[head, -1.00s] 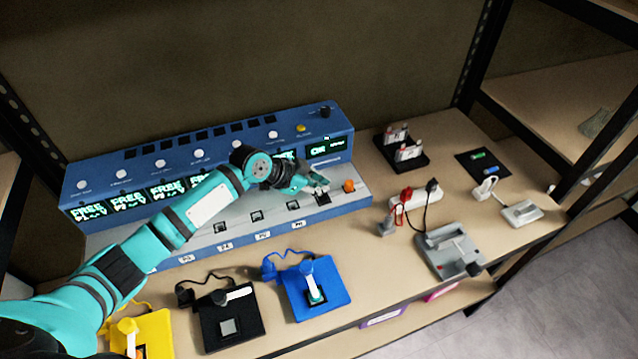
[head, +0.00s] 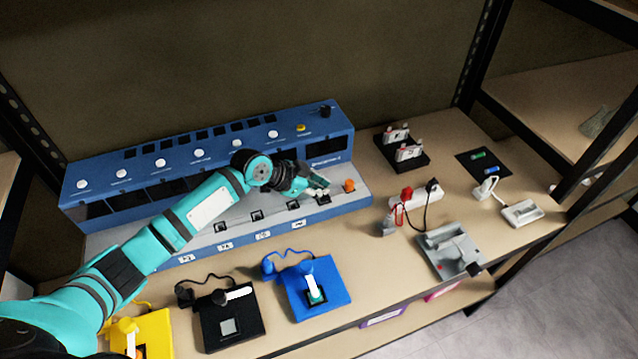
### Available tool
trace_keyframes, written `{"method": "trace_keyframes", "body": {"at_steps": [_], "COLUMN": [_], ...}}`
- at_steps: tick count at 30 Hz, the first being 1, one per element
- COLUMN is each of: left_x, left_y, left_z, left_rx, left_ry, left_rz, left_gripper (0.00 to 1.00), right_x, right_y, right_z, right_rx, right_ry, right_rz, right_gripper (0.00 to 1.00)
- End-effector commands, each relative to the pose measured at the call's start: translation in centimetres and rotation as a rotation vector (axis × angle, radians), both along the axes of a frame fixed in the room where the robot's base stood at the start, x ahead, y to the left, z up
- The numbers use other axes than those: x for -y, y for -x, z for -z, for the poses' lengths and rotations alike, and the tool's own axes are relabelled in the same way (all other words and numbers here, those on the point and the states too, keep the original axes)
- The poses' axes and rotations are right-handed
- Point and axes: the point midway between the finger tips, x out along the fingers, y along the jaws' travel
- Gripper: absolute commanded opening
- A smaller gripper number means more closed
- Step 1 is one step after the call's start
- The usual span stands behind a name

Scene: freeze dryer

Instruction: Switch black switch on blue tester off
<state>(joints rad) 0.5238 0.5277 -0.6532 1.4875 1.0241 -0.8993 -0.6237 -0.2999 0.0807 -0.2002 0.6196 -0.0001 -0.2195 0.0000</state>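The blue tester (head: 322,140) stands along the back of the bench, with a grey front deck and a row of displays. Its displays are all dark. Black switches sit along the deck; the rightmost black switch (head: 323,199) is right at my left gripper's fingertips. My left gripper (head: 318,192) is over the right part of the deck, its tips touching or very close to that switch. The fingers are small and partly hidden by the gripper body, so I cannot tell how far apart they are. My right gripper is not in view.
An orange button (head: 348,186) sits right of the switch. A power strip (head: 416,198) and a grey device (head: 449,250) stand right.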

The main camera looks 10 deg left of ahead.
Motion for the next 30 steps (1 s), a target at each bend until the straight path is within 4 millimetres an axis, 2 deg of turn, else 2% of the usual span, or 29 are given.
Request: {"method": "trace_keyframes", "body": {"at_steps": [3, 17, 20, 30], "left_x": [0.6, 0.2, -0.5, -4.4], "left_y": [0.9, 1.3, 1.9, 5.1], "left_z": [0.2, 0.1, -0.9, -6.1], "left_rx": [-0.011, -0.013, -0.011, -0.004], "left_ry": [0.0, -0.003, -0.003, -0.003], "left_rz": [0.006, 0.005, 0.005, 0.004], "left_gripper": [0.0, 0.0, 0.0, 0.0], "right_x": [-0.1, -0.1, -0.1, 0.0], "right_y": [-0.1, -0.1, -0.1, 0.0], "right_z": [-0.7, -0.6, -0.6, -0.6], "right_rx": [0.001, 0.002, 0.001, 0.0], "right_ry": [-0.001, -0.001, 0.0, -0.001], "right_rz": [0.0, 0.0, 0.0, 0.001], "right_gripper": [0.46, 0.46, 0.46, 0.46]}}
